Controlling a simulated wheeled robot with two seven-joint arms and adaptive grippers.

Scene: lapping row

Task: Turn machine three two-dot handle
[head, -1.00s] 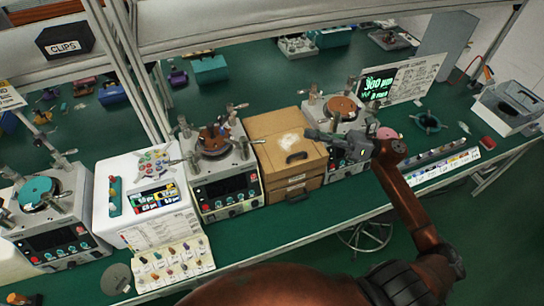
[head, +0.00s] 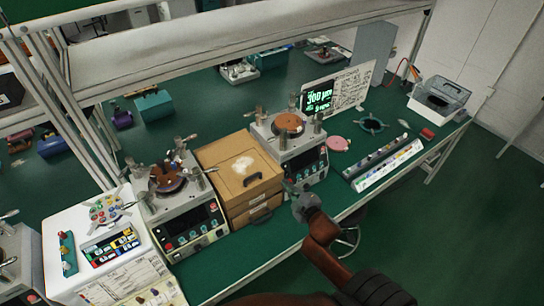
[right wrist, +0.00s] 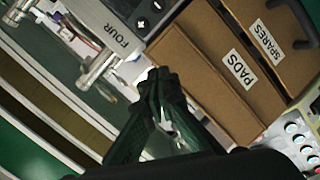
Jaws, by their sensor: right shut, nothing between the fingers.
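A lapping machine (head: 180,215) with a brown round plate and several lever handles stands left of the cardboard drawers. A similar machine (head: 290,155) stands right of the drawers. No number or handle dots can be read on either in the head view. My right gripper (head: 291,187) is shut and empty, in front of the bench near the right machine and the drawers. In the right wrist view its fingers (right wrist: 158,78) are together, near a machine face marked FOUR (right wrist: 117,35) with metal handles beside it. My left gripper is out of view.
The cardboard drawers (head: 240,170) show PADS and SPARES labels in the right wrist view. A white console (head: 70,225) is at the left. A display board (head: 340,92), a sample strip (head: 390,165) and a clear-lidded box (head: 440,98) are at the right.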

